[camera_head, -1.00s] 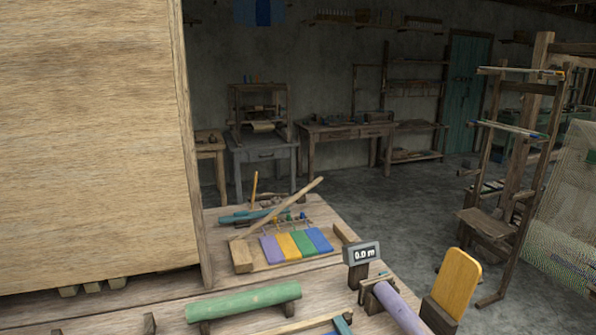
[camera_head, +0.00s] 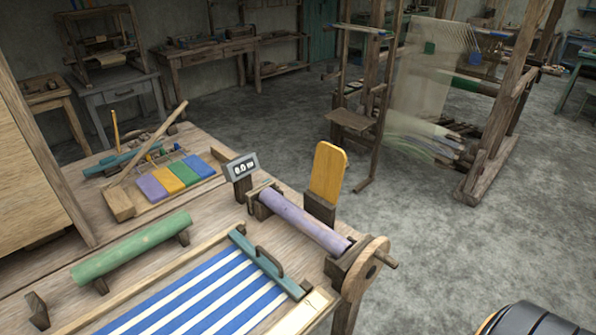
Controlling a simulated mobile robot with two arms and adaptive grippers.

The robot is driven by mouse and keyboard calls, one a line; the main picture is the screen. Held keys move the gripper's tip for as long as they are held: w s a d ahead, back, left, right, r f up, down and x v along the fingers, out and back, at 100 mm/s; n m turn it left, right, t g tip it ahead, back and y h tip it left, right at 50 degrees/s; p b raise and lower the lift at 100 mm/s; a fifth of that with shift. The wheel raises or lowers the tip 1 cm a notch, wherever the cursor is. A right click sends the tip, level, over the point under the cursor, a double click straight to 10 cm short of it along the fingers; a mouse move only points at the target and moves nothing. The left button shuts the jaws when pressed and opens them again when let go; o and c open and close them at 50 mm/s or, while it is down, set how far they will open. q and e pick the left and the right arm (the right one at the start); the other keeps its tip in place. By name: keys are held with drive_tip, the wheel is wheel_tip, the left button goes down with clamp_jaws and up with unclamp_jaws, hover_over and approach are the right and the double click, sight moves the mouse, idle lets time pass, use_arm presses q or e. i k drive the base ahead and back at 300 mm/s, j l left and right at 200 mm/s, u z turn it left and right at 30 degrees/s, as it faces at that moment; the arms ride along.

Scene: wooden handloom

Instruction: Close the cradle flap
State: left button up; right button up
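A yellow flap (camera_head: 328,174) with a rounded top stands upright, leaning slightly, on a dark wooden block at the right edge of the table. I take it to be the cradle flap; it stands open, beside and behind the purple roller (camera_head: 300,221). The roller lies between a wooden support at its far end and a dark block with a round wooden disc and handle (camera_head: 371,268) at its near end. Neither gripper shows in the head view.
Blue-and-white striped cloth (camera_head: 205,300) with a teal bar (camera_head: 268,263) lies in front. A green roller (camera_head: 132,247) is to the left. Open floor lies right of the table.

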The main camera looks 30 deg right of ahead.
sight(330, 163)
drive_tip(key=l+u, duration=0.95)
drive_tip(key=k+l, duration=0.1)
drive_tip(key=l, duration=0.3)
drive_tip(key=k+l+u, duration=0.1)
drive_tip(key=l, duration=0.35)
drive_tip(key=k+l+u, duration=0.1)
drive_tip(key=l, duration=0.3)
drive_tip(key=k+l, duration=0.1)
drive_tip(key=l, duration=0.3)
drive_tip(key=k+l+u, duration=0.1)
drive_tip(key=l, duration=0.3)
drive_tip(key=k+l, duration=0.15)
drive_tip(key=l, duration=0.25)
drive_tip(key=k+l+u, duration=0.1)
drive_tip(key=l, duration=0.25)
